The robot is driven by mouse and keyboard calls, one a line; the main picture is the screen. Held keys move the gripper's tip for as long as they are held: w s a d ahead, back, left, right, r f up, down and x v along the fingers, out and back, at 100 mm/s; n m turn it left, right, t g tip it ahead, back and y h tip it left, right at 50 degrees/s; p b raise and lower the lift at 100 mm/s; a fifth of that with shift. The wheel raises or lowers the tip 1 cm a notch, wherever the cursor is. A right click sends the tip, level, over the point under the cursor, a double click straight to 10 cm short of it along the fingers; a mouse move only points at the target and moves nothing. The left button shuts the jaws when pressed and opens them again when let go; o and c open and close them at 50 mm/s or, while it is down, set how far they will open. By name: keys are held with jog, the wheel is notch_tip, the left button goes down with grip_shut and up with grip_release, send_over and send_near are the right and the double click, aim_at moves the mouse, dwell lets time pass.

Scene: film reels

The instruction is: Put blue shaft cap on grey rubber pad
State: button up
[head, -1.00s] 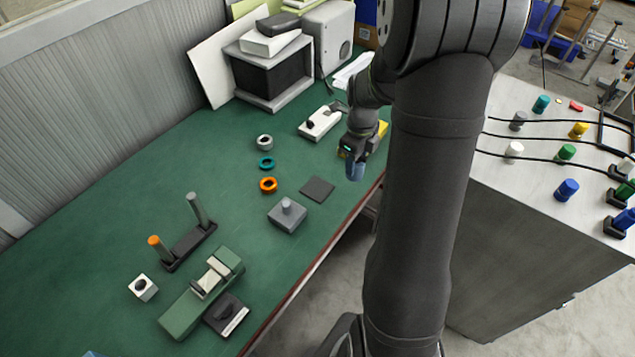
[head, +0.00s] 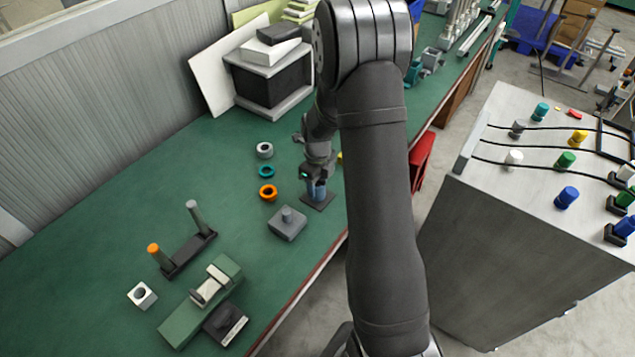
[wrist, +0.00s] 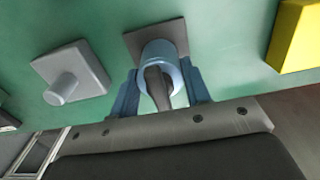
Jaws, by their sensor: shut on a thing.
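My gripper (head: 316,180) is shut on the blue shaft cap (head: 317,191). The cap is a hollow cylinder; in the wrist view the cap (wrist: 160,58) sits between the two blue-grey fingers, its open end showing. The grey rubber pad (head: 325,204) lies flat on the green bench, and the cap is over it. In the wrist view the pad (wrist: 139,41) shows behind and around the cap, partly hidden by it. I cannot tell whether the cap touches the pad.
A grey block with a peg (head: 287,225) stands left of the pad. Orange (head: 268,193), teal (head: 266,172) and grey (head: 264,150) rings lie further left. A yellow block (wrist: 299,38) is at the right in the wrist view. The bench's front edge is close by.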

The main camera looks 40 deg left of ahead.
jog(key=o, duration=1.1)
jog(key=shift+f, duration=0.1)
notch_tip(320, 180, up, 12)
jog(key=shift+r, duration=0.2)
